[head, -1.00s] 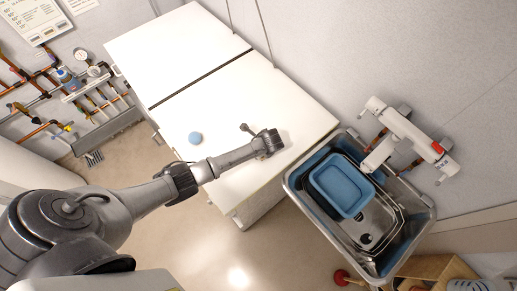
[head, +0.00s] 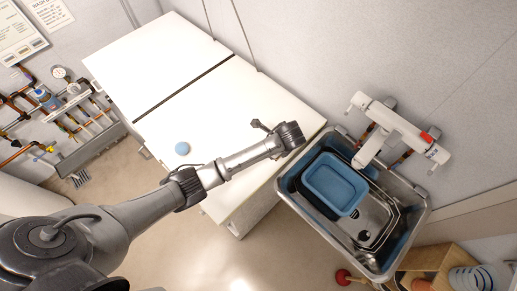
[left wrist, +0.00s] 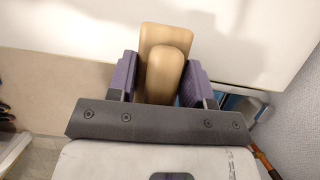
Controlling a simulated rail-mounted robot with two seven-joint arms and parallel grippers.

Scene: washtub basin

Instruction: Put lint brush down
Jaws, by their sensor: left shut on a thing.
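The lint brush (left wrist: 165,45) shows in the left wrist view as a pale wooden piece with a rounded handle end. My left gripper (left wrist: 160,75) has its two purple fingers closed on either side of it. In the head view my left gripper (head: 290,137) is over the right part of the white countertop, near the basin end. The brush is hidden there behind my wrist. I cannot tell whether the brush touches the white surface. My right gripper is in neither view.
A metal washtub basin (head: 415,225) holding a blue tub (head: 336,185) stands to the right, below a white faucet (head: 400,130). The wall runs behind.

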